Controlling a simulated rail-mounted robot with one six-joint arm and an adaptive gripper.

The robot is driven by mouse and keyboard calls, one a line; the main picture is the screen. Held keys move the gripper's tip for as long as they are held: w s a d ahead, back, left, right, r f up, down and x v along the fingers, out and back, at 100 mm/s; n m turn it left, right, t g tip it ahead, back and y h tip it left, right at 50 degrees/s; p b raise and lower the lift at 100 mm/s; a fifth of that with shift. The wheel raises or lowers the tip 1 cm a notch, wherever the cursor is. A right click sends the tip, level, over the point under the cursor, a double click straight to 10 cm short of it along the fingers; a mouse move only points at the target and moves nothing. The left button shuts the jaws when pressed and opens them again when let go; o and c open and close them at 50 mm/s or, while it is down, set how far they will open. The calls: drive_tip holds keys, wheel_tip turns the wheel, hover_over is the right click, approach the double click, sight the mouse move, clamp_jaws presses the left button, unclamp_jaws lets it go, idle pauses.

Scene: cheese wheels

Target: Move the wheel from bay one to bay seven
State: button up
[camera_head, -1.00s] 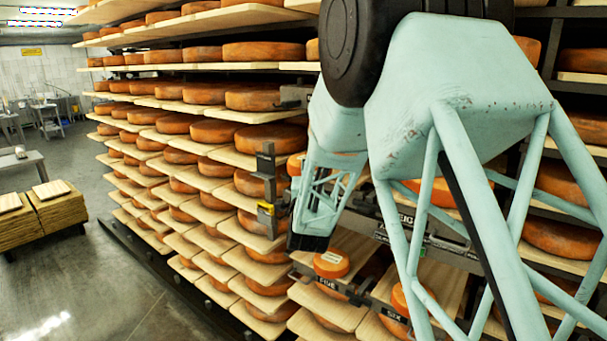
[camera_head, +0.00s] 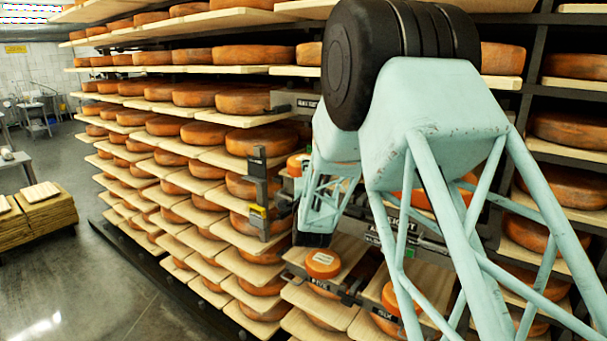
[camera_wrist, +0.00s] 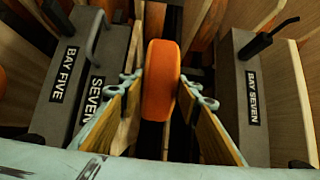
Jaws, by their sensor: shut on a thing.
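My gripper (camera_wrist: 160,88) is shut on an orange cheese wheel (camera_wrist: 160,70), which stands on edge between the two wood-faced jaws in the wrist view. A grey plate lettered BAY SEVEN (camera_wrist: 252,97) is to the right of the wheel, apart from it. Plates lettered SEVEN (camera_wrist: 92,100) and BAY FIVE (camera_wrist: 66,75) are to the left. Below the wheel is a dark gap; I cannot tell whether it touches a shelf. In the head view my arm hides the gripper. A small orange wheel (camera_head: 297,164) shows partly beside the arm; I cannot tell whether it is the held one.
A small labelled wheel (camera_head: 323,264) sits on a board at the plate lettered FIVE (camera_head: 322,284). Another stands by the plate SIX (camera_head: 384,317). A grey upright bracket (camera_head: 258,190) rises left of my arm. Shelves of large wheels fill the rack (camera_head: 230,103).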

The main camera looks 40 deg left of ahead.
drive_tip(key=shift+w+a+r+p, duration=0.1)
drive_tip(key=shift+w+p, duration=0.4)
drive_tip(key=shift+w, duration=0.3)
drive_tip(key=shift+w+a+r+p, duration=0.1)
drive_tip(key=shift+w+p, duration=0.35)
drive_tip(key=shift+w, duration=0.3)
drive_tip(key=shift+f+b, duration=1.05)
drive_tip(key=shift+b, duration=0.15)
drive_tip(key=shift+f+b, duration=0.4)
drive_tip(key=shift+b, duration=0.15)
drive_tip(key=o, duration=1.4)
drive_tip(key=shift+d, duration=0.1)
drive_tip(key=shift+o, duration=0.2)
drive_tip(key=shift+f, duration=0.25)
drive_tip(key=v, duration=1.2)
drive_tip(key=shift+r, duration=0.25)
